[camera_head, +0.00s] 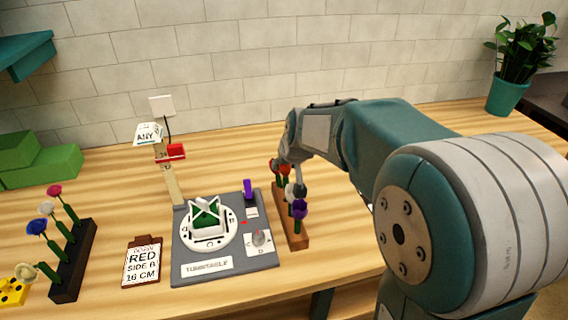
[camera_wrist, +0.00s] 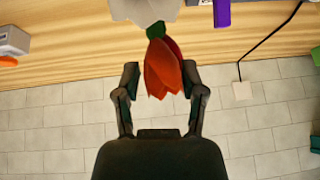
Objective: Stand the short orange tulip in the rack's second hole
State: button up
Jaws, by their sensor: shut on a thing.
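My gripper (camera_wrist: 160,78) has its two fingers on either side of an orange-red tulip (camera_wrist: 164,70) in the wrist view, shut on it. The gripper hides the stem and the holes, so I cannot tell whether the stem is in a hole. The white flower also shows in the wrist view (camera_wrist: 146,10).
A dark rack (camera_head: 75,268) with pink, white, blue and cream flowers stands at left. A grey turntable station (camera_head: 225,262) with a vase is left of the brown rack. A label card (camera_head: 142,268) reads RED, SIDE B, 16 CM. The bench right of the brown rack looks clear.

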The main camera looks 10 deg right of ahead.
jog(key=shift+a+f, duration=0.1)
jog(key=shift+f, duration=1.2)
dwell(2.6)
dwell(0.3)
jog(key=o, duration=0.8)
jog(key=shift+v, duration=3.25)
jog(key=shift+o, duration=0.3)
jog(key=shift+o, duration=0.6)
